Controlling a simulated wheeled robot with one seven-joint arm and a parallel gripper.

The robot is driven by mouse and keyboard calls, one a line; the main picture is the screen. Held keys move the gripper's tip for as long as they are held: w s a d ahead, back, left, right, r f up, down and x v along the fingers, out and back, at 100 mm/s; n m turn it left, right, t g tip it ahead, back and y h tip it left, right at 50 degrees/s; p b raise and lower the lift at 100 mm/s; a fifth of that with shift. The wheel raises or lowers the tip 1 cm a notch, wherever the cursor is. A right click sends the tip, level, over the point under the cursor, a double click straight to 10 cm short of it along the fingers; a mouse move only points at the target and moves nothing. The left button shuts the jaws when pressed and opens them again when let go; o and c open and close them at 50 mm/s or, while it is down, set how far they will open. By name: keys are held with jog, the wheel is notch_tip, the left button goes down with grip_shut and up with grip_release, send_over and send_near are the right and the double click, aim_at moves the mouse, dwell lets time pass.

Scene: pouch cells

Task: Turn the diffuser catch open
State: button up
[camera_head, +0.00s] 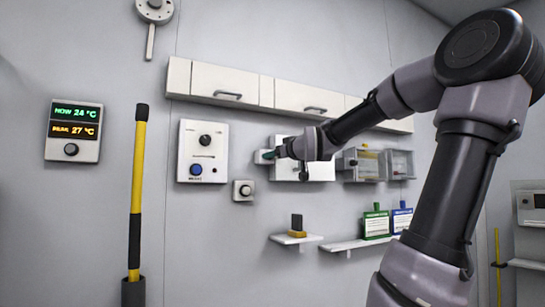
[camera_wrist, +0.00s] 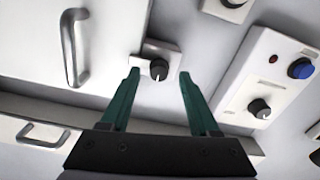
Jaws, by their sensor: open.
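In the wrist view a round black knob (camera_wrist: 159,69) with a white mark sits on a small pale plate (camera_wrist: 148,50) beside a white door (camera_wrist: 105,40) with a metal handle (camera_wrist: 74,47). It looks like the diffuser catch. The mark points toward the bottom of the picture. My gripper (camera_wrist: 159,75) is open, its two green fingers apart, with the knob showing between the tips. I cannot tell whether the fingers reach around it or stop short. In the head view my gripper (camera_head: 270,155) is at the left side of the white box (camera_head: 322,171), which my arm partly hides.
A control panel (camera_head: 203,151) with a black knob and blue button is left of the box, a small knob box (camera_head: 243,190) below it. Wall cabinets (camera_head: 225,83) hang above. Clear boxes (camera_head: 361,164) are to the right, small shelves (camera_head: 296,239) below.

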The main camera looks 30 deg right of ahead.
jog(key=shift+w, duration=1)
grip_shut()
jog(key=shift+m, duration=8.9)
